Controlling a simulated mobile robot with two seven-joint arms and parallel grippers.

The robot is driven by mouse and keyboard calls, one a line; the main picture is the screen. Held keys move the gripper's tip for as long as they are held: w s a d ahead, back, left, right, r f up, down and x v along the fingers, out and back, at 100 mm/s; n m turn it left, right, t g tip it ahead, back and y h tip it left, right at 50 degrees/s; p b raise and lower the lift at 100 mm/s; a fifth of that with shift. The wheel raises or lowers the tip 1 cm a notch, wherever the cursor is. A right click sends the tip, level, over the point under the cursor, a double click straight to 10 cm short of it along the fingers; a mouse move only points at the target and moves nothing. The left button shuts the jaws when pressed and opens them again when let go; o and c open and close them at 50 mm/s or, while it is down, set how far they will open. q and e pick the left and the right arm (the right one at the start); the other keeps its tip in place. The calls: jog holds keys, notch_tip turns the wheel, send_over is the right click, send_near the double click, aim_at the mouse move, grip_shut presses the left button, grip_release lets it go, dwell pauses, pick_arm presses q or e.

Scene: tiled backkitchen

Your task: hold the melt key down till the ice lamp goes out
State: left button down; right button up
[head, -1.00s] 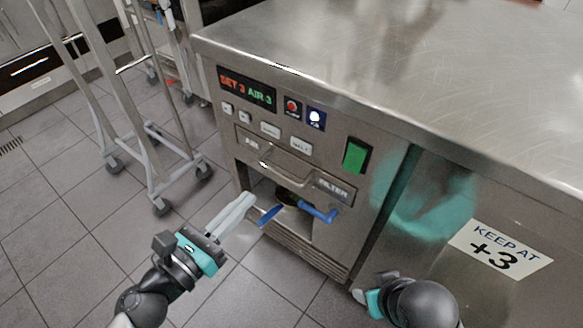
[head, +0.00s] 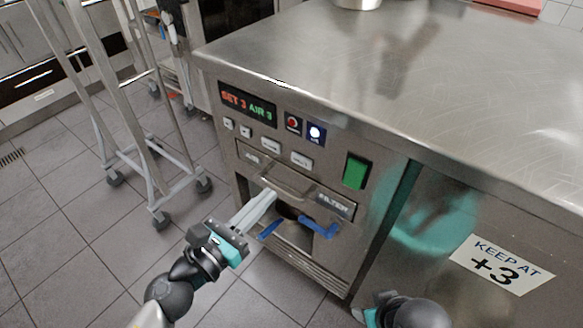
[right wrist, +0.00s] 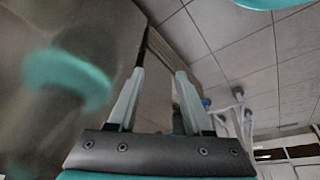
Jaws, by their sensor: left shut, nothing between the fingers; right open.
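The melt key (head: 301,159) is a small pale key at the right end of the key row on the steel cabinet's front. The ice lamp (head: 316,132) glows white in a dark blue square above it. My left gripper (head: 271,193) is shut and empty, its tips below and left of the melt key, close to the filter panel handle and apart from the key. It cannot be told whether the tips touch the panel. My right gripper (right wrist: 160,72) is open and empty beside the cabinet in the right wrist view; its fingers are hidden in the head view.
Other keys (head: 270,144), a red lamp (head: 293,122), a display (head: 248,105) and a green switch (head: 356,171) share the panel. The filter handle (head: 288,184) juts out below the keys, above an opening with blue parts (head: 318,229). A wheeled rack (head: 150,150) stands left.

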aim_at(302, 162)
pick_arm(q)
jog(key=x, duration=0.7)
jog(key=shift+w+d+p, duration=0.25)
jog(key=shift+w+p, duration=0.05)
jog(key=shift+p, duration=0.05)
jog(key=shift+w+d, duration=0.3)
jog(key=shift+w, duration=0.15)
pick_arm(e)
jog(key=shift+s+f, duration=0.15)
jog(key=shift+f, duration=0.85)
pick_arm(q)
jog(key=shift+w+d, duration=0.4)
jog(key=shift+w, duration=0.15)
jog(key=shift+d+r, duration=0.1)
jog(key=shift+r, duration=0.1)
pick_arm(e)
jog(key=shift+s+a+r, duration=0.15)
jog(key=shift+r, duration=0.1)
pick_arm(q)
jog(key=shift+d, duration=0.15)
dwell(2.0)
